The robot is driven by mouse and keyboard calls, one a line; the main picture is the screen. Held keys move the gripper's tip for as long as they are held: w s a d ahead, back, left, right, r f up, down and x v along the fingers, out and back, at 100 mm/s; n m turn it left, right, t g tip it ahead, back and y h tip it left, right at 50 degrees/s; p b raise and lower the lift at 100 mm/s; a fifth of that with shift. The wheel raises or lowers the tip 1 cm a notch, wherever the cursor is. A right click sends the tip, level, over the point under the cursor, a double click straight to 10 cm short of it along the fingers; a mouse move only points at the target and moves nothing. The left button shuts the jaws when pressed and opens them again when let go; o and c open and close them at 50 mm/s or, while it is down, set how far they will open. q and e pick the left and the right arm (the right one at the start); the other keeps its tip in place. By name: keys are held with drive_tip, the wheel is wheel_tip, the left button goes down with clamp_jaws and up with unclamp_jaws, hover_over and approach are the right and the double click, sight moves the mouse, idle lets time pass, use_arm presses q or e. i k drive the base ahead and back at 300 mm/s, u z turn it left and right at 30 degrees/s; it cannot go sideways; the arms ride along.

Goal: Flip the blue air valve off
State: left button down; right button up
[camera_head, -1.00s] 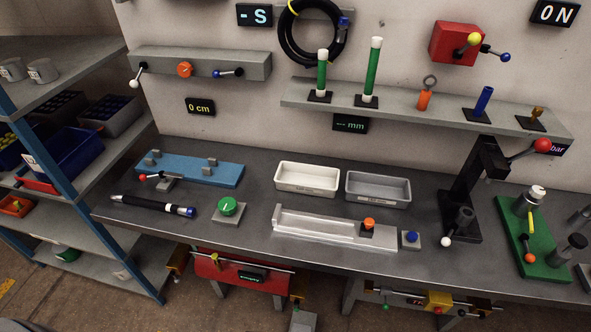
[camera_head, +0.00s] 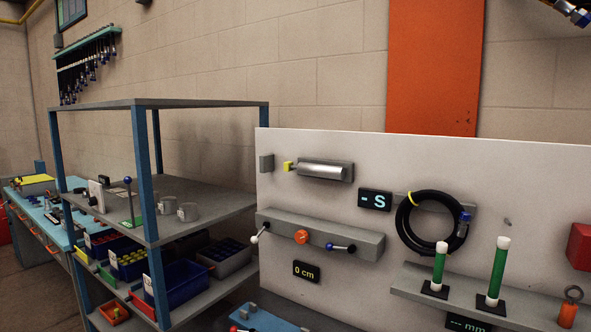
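A lever with a blue ball end (camera_head: 340,247) sits at the right end of a grey bar (camera_head: 365,241) on the white wall panel. The frames carry no label that says which one is the air valve. A red box (camera_head: 580,246) is cut off at the right edge, and its levers are out of view. Neither of my grippers is in view.
A shelf unit (camera_head: 155,236) with blue bins stands left of the white panel (camera_head: 300,150). A black hose coil (camera_head: 404,244) hangs right of the bar. Green cylinders (camera_head: 497,272) stand on a ledge below it. A metal object (camera_head: 575,14) is cut off top right.

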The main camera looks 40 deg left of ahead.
sight(330, 246)
drive_tip(key=z, duration=1.9)
drive_tip(key=k, duration=0.9)
drive_tip(key=u, duration=1.5)
drive_tip(key=i, duration=0.5)
